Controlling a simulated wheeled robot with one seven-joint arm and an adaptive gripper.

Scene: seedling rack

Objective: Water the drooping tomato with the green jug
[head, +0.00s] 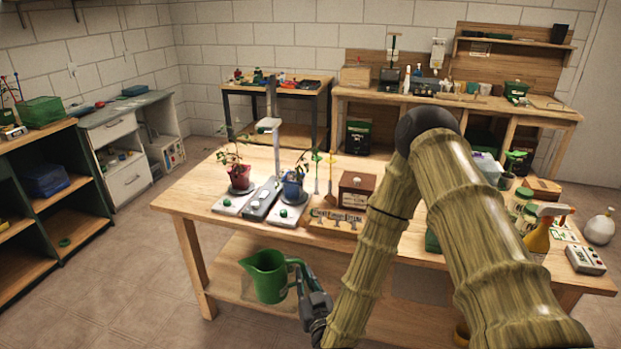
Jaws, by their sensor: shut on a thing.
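The green jug (264,276) hangs upright in front of the wooden table's near edge, below the tabletop's level in the picture. My gripper (303,281) is shut on its handle, at the jug's right side. A plant in a red pot (239,178) and a plant in a blue pot (292,188) stand on round dark saucers near the table's left end. Both plants have thin, leafy stems; at this size I cannot tell surely which one droops. The inside of the jug is too dark to judge its contents.
The table (185,200) also bears a grey post (275,140) between the pots, a lettered wooden block (334,219) and a brown box (356,190). An orange spray bottle (540,235) stands at the right. My arm hides part of the table. The front left corner is bare.

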